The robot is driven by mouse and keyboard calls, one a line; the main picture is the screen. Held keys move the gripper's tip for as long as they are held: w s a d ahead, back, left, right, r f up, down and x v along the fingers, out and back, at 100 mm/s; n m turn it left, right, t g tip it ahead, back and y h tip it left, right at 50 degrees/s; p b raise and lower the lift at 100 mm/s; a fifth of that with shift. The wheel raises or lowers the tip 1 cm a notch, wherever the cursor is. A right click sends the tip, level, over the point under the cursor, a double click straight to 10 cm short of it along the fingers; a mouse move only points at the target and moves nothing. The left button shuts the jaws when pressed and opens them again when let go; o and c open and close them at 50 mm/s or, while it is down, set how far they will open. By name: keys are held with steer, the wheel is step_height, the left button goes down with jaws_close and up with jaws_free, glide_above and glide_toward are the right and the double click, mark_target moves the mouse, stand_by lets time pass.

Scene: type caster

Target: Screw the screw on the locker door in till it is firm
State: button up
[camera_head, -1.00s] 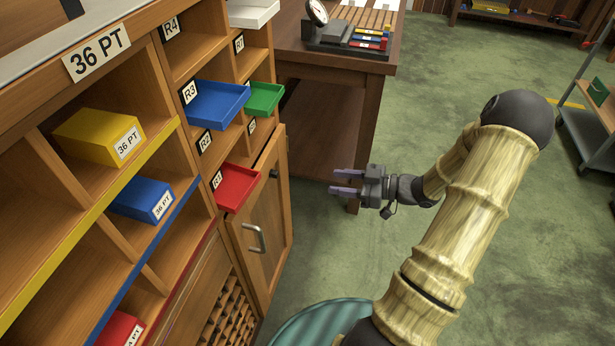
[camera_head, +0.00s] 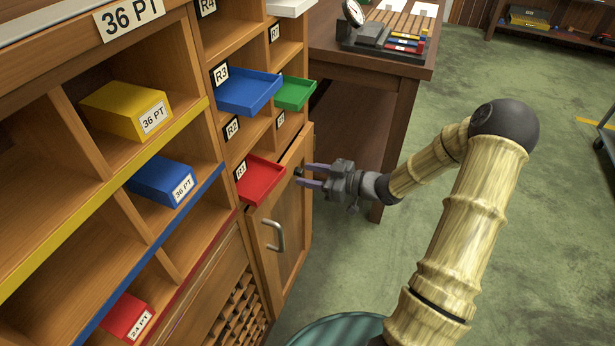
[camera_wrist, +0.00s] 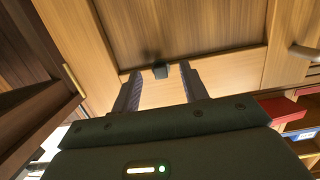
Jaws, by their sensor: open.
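The locker door (camera_head: 289,213) is a wooden panel door with a metal handle (camera_head: 274,236), at the lower part of the cabinet. The screw (camera_head: 298,171) is a small dark knob near the door's top corner. It shows in the wrist view (camera_wrist: 160,71) as a dark head standing out from the door's frame. My gripper (camera_head: 306,176) is open and points at the door. In the wrist view its fingertips (camera_wrist: 159,78) lie on either side of the screw, with a gap to each side. I cannot tell how deep the screw sits.
A red tray (camera_head: 262,180) juts out just left of the gripper and above the door. A blue tray (camera_head: 249,93) and a green tray (camera_head: 296,93) stick out higher up. A wooden workbench (camera_head: 405,100) stands behind the gripper.

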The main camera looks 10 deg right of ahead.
steer(key=shift+w+a, duration=0.35)
steer(key=shift+a, duration=0.1)
jaws_close()
stand_by(1.5)
